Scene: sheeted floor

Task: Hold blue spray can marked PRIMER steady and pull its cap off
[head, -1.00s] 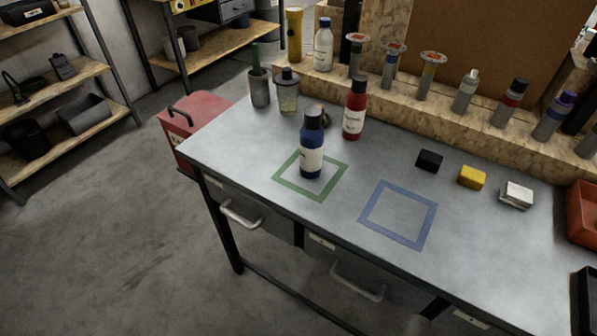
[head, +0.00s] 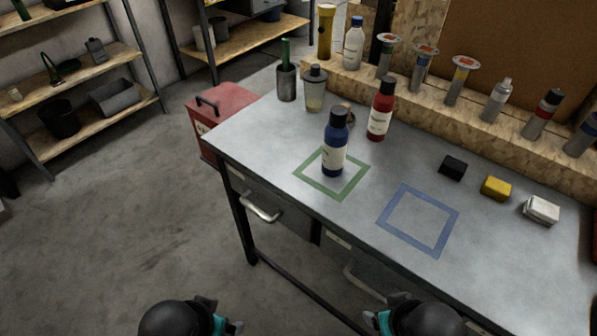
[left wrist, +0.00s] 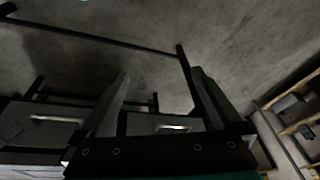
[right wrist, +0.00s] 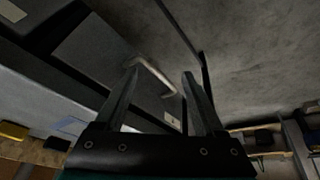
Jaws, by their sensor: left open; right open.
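The blue spray can (head: 334,157) stands upright inside the green taped square (head: 315,185) on the workbench, with its black cap (head: 339,117) on top and a white label whose print is too small to read. My left gripper (head: 228,326) is low at the bottom of the head view, in front of the bench and well apart from the can. Its two fingers (left wrist: 160,95) are spread and empty in the left wrist view. My right gripper (head: 382,312) is also low before the bench. Its fingers (right wrist: 162,95) are open and empty in the right wrist view.
A red can (head: 381,110) stands behind and right of the blue can. An empty blue taped square (head: 446,235) lies to the right, with black, yellow (head: 496,188) and white blocks beyond. Drawer handles (head: 262,209) jut from the bench front.

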